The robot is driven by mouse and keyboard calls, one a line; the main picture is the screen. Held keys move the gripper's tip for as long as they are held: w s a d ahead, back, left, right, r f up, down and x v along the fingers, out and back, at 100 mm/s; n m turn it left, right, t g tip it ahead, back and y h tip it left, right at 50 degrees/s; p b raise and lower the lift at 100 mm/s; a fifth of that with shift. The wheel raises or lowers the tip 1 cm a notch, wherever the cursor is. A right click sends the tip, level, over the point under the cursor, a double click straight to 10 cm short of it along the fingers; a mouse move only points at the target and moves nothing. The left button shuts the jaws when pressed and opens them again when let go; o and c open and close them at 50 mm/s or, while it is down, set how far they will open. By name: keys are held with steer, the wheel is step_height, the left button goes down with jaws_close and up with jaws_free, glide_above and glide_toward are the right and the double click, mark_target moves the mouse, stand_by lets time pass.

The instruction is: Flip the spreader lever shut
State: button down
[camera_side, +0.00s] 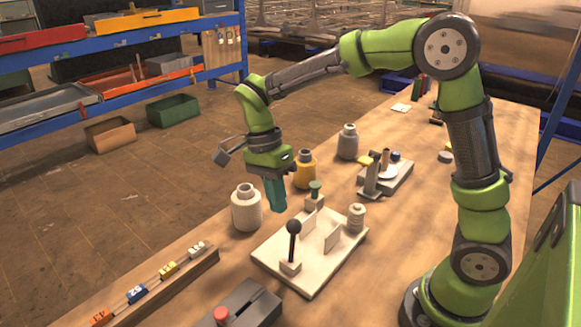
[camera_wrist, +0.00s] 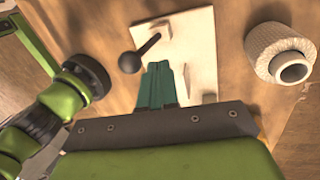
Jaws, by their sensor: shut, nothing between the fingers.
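The lever, a dark rod with a black ball knob (camera_side: 293,227), stands nearly upright from a small pale block on the cream base plate (camera_side: 272,246). In the wrist view the black ball (camera_wrist: 129,62) is just left of my fingertips, and the plate (camera_wrist: 204,50) runs behind them. My gripper (camera_side: 277,208) has teal fingers pointing down, closed together and empty. It is above the plate's far left edge, apart from the lever in the side view. In the wrist view my gripper (camera_wrist: 157,66) hides part of the plate.
The plate also carries upright thin plates (camera_side: 332,235), a green knob (camera_side: 315,188) and a ribbed pale cylinder (camera_side: 356,217). A white jar (camera_side: 246,208) and a yellow jar (camera_side: 304,170) stand close to my gripper. A labelled rail (camera_side: 150,287) lies along the front left table edge.

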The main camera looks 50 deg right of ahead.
steer(key=shift+s+a+f, duration=0.15)
steer(key=shift+s+f, duration=0.05)
steer(key=shift+s, duration=0.65)
steer(key=shift+s+r+t, duration=0.15)
steer(key=shift+s+t, duration=1.15)
steer(key=shift+s, duration=0.45)
steer(key=shift+s+f, duration=0.2)
steer(key=shift+s, duration=0.8)
